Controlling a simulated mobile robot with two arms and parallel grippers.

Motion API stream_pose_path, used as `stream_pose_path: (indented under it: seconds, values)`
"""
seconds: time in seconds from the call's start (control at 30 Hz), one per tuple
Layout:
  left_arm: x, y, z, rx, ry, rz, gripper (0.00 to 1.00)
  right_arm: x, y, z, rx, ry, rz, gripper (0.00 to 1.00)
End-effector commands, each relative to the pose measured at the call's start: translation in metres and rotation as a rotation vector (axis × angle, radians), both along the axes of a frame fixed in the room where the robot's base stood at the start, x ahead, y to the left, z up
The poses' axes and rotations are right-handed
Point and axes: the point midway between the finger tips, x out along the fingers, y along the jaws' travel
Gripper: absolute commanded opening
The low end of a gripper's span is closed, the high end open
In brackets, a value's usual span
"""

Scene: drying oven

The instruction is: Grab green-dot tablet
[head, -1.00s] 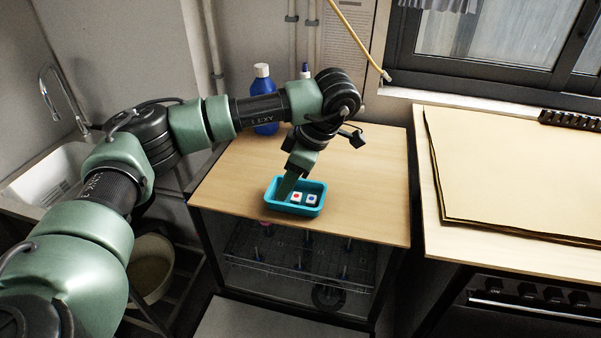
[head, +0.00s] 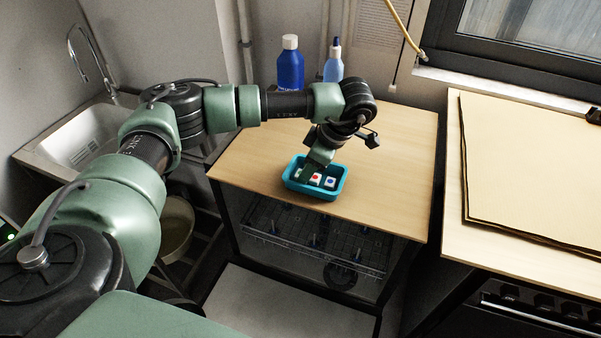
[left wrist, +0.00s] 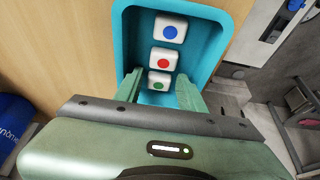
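The green-dot tablet (left wrist: 159,80) is a small white block with a green dot, at the near end of a row in the blue tray in the left wrist view. My left gripper (left wrist: 159,82) is open, with one finger on each side of this tablet and small gaps visible. In the head view my left gripper (head: 305,170) reaches down into the tray's left part and hides most of that tablet. The red-dot tablet (left wrist: 164,59) and the blue-dot tablet (left wrist: 170,29) lie beyond it. My right gripper is not in view.
The blue tray (head: 325,196) stands on the wooden top (head: 390,150) of the oven. A blue bottle (head: 290,68) and a clear-blue squeeze bottle (head: 333,66) stand behind my arm. A sink is at left, and a board-covered counter (head: 530,180) at right.

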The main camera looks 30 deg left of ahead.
Motion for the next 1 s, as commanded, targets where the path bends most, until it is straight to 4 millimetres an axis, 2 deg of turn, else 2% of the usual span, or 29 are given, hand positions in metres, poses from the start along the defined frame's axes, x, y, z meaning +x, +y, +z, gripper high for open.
stream_pose_path:
  seconds: [0.13,0.17,0.2,0.3,0.57,0.73,0.87,1.0]
  values:
    - [0.0,0.0,0.0,0.0,0.0,0.0,0.4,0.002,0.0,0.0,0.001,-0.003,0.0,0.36]
    - [0.0,0.0,0.0,0.0,0.0,0.0,0.34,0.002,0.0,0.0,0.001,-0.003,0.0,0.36]
    - [0.0,0.0,0.0,0.0,0.0,0.0,0.23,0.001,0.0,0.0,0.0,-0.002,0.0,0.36]
    - [0.0,0.0,0.0,0.0,0.0,0.0,0.0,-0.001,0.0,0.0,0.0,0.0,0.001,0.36]
    - [0.0,0.0,0.001,0.0,-0.001,0.0,0.0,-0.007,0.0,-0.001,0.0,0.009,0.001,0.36]
    - [0.001,0.0,0.008,-0.001,-0.004,0.0,0.0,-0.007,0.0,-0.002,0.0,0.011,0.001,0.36]
    - [0.002,0.0,0.024,-0.002,-0.005,0.0,0.0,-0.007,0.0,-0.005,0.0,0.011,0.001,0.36]
    - [0.002,0.0,0.054,-0.001,-0.007,0.0,0.0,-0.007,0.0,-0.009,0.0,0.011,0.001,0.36]
